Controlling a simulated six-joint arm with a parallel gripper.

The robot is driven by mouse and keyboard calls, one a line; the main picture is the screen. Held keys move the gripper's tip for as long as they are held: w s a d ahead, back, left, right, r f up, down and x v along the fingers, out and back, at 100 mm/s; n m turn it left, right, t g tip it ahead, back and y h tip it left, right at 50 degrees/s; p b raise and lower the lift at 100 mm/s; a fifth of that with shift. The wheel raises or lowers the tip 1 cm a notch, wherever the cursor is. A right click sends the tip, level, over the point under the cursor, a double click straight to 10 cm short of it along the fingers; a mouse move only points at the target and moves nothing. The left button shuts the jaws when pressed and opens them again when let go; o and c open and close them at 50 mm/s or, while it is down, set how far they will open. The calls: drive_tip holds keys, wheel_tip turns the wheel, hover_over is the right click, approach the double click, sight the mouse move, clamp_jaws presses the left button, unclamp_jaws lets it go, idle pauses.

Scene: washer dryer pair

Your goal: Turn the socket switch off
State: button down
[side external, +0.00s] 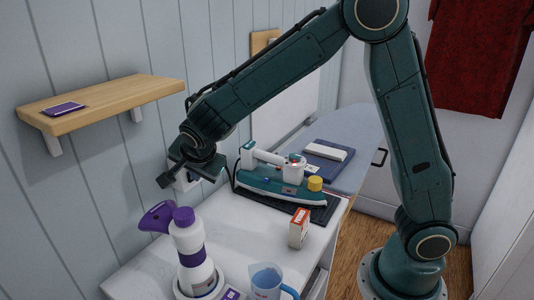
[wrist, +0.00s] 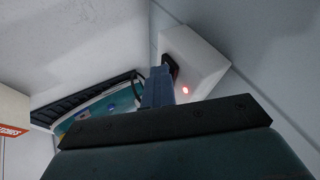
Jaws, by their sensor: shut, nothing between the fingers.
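The white socket (wrist: 208,62) is a box on the wall in the wrist view, with a small lit red light (wrist: 186,90) on it. A dark piece (wrist: 172,66) shows at its left face, partly behind my fingers; I cannot tell whether it is the switch or a plug. In the side view the socket (side external: 188,182) is mostly hidden behind my wrist. My gripper (side external: 164,181) is shut and empty, right at the socket. In the wrist view the shut fingers (wrist: 157,85) point up at the dark piece; I cannot tell whether they touch it.
A teal and white iron (side external: 275,190) sits on a dark mat to the right of the socket. A purple and white bottle (side external: 190,250), a small orange and white box (side external: 299,228) and a blue jug (side external: 266,281) stand on the white counter (side external: 235,235). A wooden shelf (side external: 120,98) is above left.

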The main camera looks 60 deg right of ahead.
drive_tip(key=shift+s+d, duration=0.2)
drive_tip(key=shift+d, duration=0.5)
drive_tip(key=shift+s, duration=0.1)
drive_tip(key=s+a+r, duration=0.2)
drive_tip(key=s+r, duration=0.6)
drive_tip(key=s, duration=0.1)
drive_tip(key=shift+a, duration=0.15)
idle(0.4)
drive_tip(key=shift+s, duration=0.1)
